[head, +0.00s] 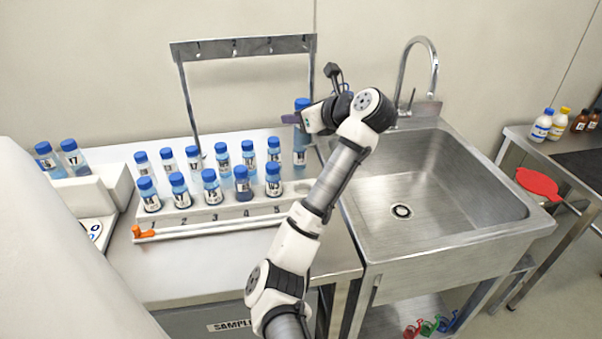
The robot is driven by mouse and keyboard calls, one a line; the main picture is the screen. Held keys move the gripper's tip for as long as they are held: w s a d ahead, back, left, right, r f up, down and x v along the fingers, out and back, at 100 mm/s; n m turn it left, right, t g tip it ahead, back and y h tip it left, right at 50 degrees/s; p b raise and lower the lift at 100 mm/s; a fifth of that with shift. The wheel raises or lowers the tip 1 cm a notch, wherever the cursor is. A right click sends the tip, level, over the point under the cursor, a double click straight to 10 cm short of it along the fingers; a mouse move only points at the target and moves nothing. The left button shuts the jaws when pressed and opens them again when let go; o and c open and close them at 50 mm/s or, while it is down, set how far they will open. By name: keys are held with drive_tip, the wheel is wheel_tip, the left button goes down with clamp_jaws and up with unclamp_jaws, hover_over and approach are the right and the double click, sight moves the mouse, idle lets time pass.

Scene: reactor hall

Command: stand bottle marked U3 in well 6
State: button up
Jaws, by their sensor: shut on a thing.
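My gripper (299,118) is shut on a blue-capped bottle (300,148) at the right end of the white rack (180,223). The bottle hangs upright. Its marking cannot be read, and the gripper covers part of it below the cap. The rack has a front and a back row of blue-capped bottles, such as one at the front left (149,196) and one at the back right (274,150). Numbers run along the rack's front edge from 1 at the left to 5. The place right of 5, where well 6 would lie, is partly behind my arm and its number is hidden.
A metal frame with numbered hooks (240,47) stands behind the rack. A steel sink (430,190) with a tall tap (432,60) is at the right. Two more bottles (70,155) stand at the left. An orange-ended rod (140,233) lies along the rack's front.

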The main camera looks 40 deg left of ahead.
wheel_tip(320, 180, down, 16)
drive_tip(key=p, duration=0.3)
drive_tip(key=shift+f, duration=0.1)
drive_tip(key=o, duration=1)
